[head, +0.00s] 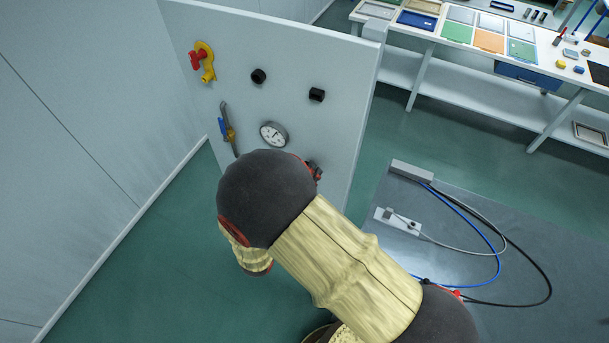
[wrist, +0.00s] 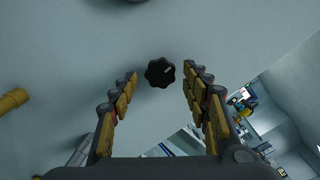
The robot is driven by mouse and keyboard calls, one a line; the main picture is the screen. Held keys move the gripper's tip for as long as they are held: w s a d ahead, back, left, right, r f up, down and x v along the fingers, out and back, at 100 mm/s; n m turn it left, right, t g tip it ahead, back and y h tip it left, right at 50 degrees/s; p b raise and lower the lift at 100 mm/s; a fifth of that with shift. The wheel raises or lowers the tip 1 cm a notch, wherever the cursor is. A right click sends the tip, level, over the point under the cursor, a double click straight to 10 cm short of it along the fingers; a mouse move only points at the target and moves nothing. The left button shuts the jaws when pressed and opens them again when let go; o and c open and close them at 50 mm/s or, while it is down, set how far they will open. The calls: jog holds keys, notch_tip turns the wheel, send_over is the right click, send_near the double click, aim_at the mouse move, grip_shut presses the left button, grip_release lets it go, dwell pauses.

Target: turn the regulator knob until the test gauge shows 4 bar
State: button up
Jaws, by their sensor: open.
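In the wrist view a black lobed knob (wrist: 158,72) with a pale mark near its rim stands on the pale panel. My gripper (wrist: 161,78) is open and empty, with one finger to each side of the knob in the picture and a visible gap on both sides. In the head view the round white gauge (head: 273,134) is on the panel, just above my arm; its needle is too small to read. My arm hides most of the gripper there. I cannot tell which panel fitting in the head view is the knob between my fingers.
The upright panel (head: 330,60) also bears a red and yellow valve (head: 203,62), two black fittings (head: 258,76) (head: 316,95) and a blue-handled valve on a pipe (head: 228,130). Hoses (head: 490,240) lie on a dark surface at right. A workbench (head: 440,38) stands behind.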

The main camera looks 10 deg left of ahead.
jog(key=shift+s, duration=0.15)
jog(key=v, duration=1.1)
jog(key=shift+s+a, duration=0.2)
jog(key=shift+s, duration=0.15)
